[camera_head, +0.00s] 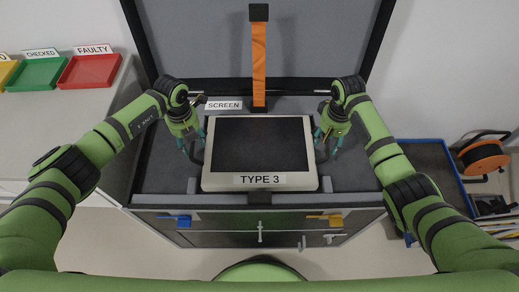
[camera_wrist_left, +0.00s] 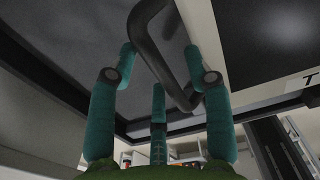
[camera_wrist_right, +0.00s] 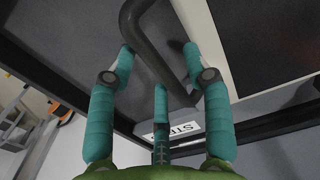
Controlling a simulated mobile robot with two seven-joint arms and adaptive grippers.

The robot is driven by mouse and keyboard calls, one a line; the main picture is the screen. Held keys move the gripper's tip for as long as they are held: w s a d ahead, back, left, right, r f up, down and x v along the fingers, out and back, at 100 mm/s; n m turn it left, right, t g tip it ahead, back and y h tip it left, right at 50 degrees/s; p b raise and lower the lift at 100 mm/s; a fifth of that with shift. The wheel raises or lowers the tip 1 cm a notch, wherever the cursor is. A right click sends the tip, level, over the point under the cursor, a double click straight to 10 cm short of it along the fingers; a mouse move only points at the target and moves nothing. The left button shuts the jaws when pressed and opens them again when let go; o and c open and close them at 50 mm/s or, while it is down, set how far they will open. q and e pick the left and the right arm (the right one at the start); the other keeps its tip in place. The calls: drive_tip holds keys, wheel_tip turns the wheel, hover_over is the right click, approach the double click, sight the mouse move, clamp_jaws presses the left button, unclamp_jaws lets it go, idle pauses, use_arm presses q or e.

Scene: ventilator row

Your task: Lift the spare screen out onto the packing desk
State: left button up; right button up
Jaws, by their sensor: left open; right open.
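The spare screen (camera_head: 260,145), a pale-framed panel with a dark face and a "TYPE 3" label, lies face up in an open dark case (camera_head: 160,180). My left gripper (camera_head: 193,146) is open at its left side. In the left wrist view, a dark bar handle (camera_wrist_left: 165,55) passes between the open fingers (camera_wrist_left: 160,75). My right gripper (camera_head: 325,143) is open at the right side. In the right wrist view, another dark handle (camera_wrist_right: 152,55) lies between the open fingers (camera_wrist_right: 158,75). I cannot tell whether any finger touches a handle.
The case lid (camera_head: 185,40) stands raised behind, with an orange strap (camera_head: 259,60). A pale bench (camera_head: 60,135) at left carries a green tray (camera_head: 38,73) and a red tray (camera_head: 90,71). A blue-edged bin (camera_head: 440,165) and an orange reel (camera_head: 483,158) are at right.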

use_arm(q)
drive_tip(key=shift+f, duration=0.15)
use_arm(e)
drive_tip(key=shift+f, duration=0.1)
use_arm(q)
clamp_jaws()
use_arm(e)
clamp_jaws()
use_arm(q)
drive_tip(key=shift+w+r, duration=0.1)
drive_tip(key=shift+r, duration=0.15)
use_arm(e)
drive_tip(key=shift+w+r, duration=0.1)
drive_tip(key=shift+r, duration=0.15)
